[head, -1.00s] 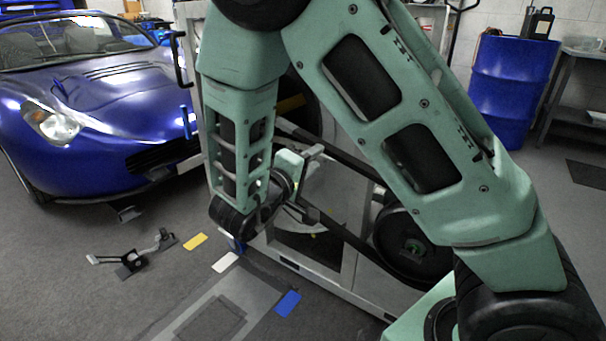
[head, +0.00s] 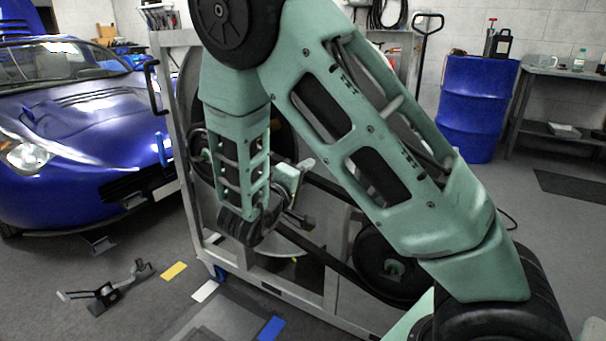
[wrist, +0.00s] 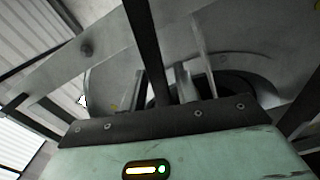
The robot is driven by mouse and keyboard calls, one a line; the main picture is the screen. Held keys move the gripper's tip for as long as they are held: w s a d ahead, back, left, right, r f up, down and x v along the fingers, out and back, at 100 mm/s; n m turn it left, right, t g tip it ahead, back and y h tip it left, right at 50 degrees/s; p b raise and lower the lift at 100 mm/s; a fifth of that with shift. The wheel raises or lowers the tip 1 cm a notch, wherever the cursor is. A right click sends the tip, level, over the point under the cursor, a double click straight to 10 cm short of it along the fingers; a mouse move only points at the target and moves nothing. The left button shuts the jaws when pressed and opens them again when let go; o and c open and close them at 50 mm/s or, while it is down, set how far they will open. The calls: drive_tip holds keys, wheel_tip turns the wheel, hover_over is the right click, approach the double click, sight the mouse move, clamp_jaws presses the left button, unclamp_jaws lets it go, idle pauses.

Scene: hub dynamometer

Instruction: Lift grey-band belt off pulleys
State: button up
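A black belt (head: 335,192) runs at a slant across the grey dynamometer frame, around the dark lower right pulley (head: 392,262). Its left part passes behind my arm, toward a large dark wheel or pulley (head: 202,150) that is partly hidden. I cannot make out a grey band on it. My gripper (head: 303,190) is in front of the frame, close to the upper belt run. In the wrist view a dark strap (wrist: 145,45) comes down to the gripper's front edge; whether it touches or lies between the fingers is unclear.
A blue car (head: 80,140) stands at the left. A metal stand-like tool (head: 105,292) lies on the floor near yellow, white and blue floor marks. A blue drum (head: 478,105) and a grey bench (head: 560,80) are at the back right. The floor at right is mostly clear.

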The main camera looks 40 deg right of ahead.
clamp_jaws()
drive_tip(key=shift+w+a+r+p, duration=0.15)
drive_tip(key=shift+w+r+p, duration=0.25)
drive_tip(key=shift+p, duration=0.55)
drive_tip(key=shift+s+a+p, duration=0.15)
drive_tip(key=shift+a+p, duration=0.2)
drive_tip(key=shift+a, duration=0.1)
drive_tip(key=shift+s+a, duration=0.15)
drive_tip(key=shift+a, duration=0.2)
drive_tip(key=shift+s+a+p, duration=0.15)
drive_tip(key=shift+a+p, duration=0.3)
drive_tip(key=shift+p, duration=0.15)
drive_tip(key=shift+s+a+p, duration=0.1)
drive_tip(key=shift+a+p, duration=0.2)
drive_tip(key=shift+a, duration=0.05)
drive_tip(key=shift+s+a+p, duration=0.15)
drive_tip(key=shift+a+p, duration=0.15)
drive_tip(key=shift+a, duration=0.1)
drive_tip(key=shift+s+a+p, duration=0.25)
drive_tip(key=shift+a+p, duration=0.15)
drive_tip(key=shift+a, duration=0.2)
